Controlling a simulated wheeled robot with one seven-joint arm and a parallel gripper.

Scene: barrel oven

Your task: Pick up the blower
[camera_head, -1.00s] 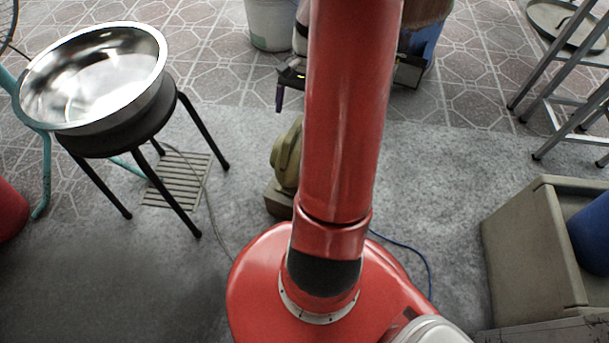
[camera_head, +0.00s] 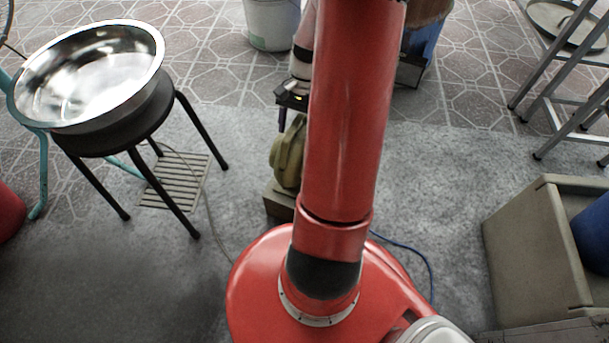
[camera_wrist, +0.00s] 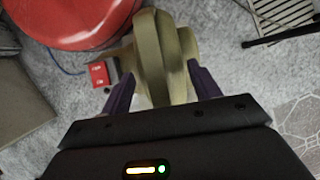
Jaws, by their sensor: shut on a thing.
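The blower is an olive-green, rounded machine (camera_head: 287,155) on a low base on the grey floor, partly hidden behind my red arm in the head view. In the wrist view the blower (camera_wrist: 160,55) stands between the two dark purple fingers of my gripper (camera_wrist: 162,90). The fingers are shut on the blower's body, one on each side. In the head view my gripper (camera_head: 288,115) reaches down to the top of the blower, and most of it is hidden by my arm. A red box with white marks (camera_wrist: 99,74) shows beside the blower in the wrist view.
A steel bowl (camera_head: 90,75) sits on a black stool (camera_head: 150,120) at the left, above a floor grate (camera_head: 175,182). A grey cord and a blue cord (camera_head: 415,255) lie on the floor. A beige bin (camera_head: 525,250) stands at right.

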